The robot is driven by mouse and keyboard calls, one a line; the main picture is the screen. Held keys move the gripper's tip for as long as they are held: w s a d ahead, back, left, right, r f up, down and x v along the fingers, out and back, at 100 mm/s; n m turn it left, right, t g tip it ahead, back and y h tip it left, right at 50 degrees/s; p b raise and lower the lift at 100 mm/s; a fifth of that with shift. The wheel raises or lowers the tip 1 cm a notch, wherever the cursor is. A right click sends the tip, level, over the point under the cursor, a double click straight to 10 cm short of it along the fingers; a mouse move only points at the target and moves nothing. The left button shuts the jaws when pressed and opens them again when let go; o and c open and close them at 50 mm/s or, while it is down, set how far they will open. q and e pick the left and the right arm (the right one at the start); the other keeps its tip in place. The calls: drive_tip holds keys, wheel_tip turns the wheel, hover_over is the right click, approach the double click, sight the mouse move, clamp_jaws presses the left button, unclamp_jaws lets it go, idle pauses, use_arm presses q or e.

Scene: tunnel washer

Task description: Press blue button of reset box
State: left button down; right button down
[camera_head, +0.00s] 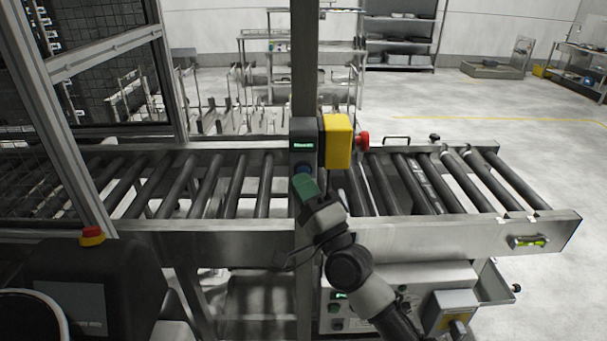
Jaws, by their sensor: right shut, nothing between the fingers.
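The reset box (303,134) is a dark grey box on a metal post, with a small lit green display. Its blue button (304,167) is low on the front face and partly hidden by my right gripper. My right gripper (303,181) is shut and empty, its tip just below and in front of the blue button. I cannot tell whether it touches the button. My right arm rises from the lower right. My left gripper is not in view.
A yellow box (338,142) with a red emergency button (362,141) sits right beside the reset box. A roller conveyor (225,185) runs across behind the post, with a metal side rail (450,230) in front. A control panel (345,318) is below. Open floor lies at right.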

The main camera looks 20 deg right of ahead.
drive_tip(key=shift+w+d, duration=0.1)
drive_tip(key=shift+w, duration=0.25)
idle(0.3)
drive_tip(key=shift+s, duration=0.15)
drive_tip(key=shift+s+a, duration=0.25)
drive_tip(key=shift+s, duration=0.5)
drive_tip(key=s+p, duration=0.1)
drive_tip(key=s, duration=0.1)
drive_tip(key=s+a+p, duration=0.1)
drive_tip(key=s, duration=0.1)
drive_tip(key=shift+s+a, duration=0.2)
drive_tip(key=shift+s, duration=0.2)
idle(0.8)
